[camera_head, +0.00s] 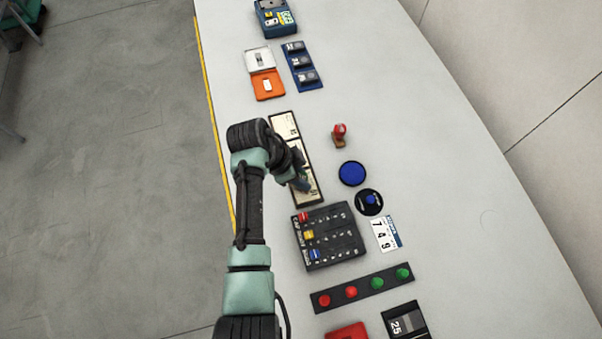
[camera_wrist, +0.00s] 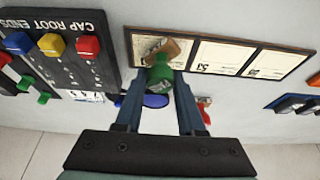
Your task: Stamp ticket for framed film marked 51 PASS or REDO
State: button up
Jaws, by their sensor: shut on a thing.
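My gripper (camera_wrist: 164,78) is shut on a green stamp (camera_wrist: 162,64) with a wooden block at its far end. In the head view my gripper (camera_head: 300,183) is over the near end of the ticket holder (camera_head: 317,190), which has three pale tickets in a row. The wooden block is in front of the leftmost ticket in the wrist view and hides part of it; I cannot tell if they touch. A red stamp (camera_head: 339,131) stands on the table, apart from my gripper.
A round blue pad (camera_head: 351,173) and a dark round piece (camera_head: 369,201) lie right of the holder. A black slider board (camera_head: 342,246), a number card (camera_head: 385,233) and a button strip (camera_head: 380,284) are nearer. A blue rack (camera_head: 299,55) stands farther off. The table's right side is clear.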

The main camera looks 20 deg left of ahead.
aim_at(301, 176)
jog(key=shift+r+p, duration=3.05)
jog(key=shift+r, duration=0.35)
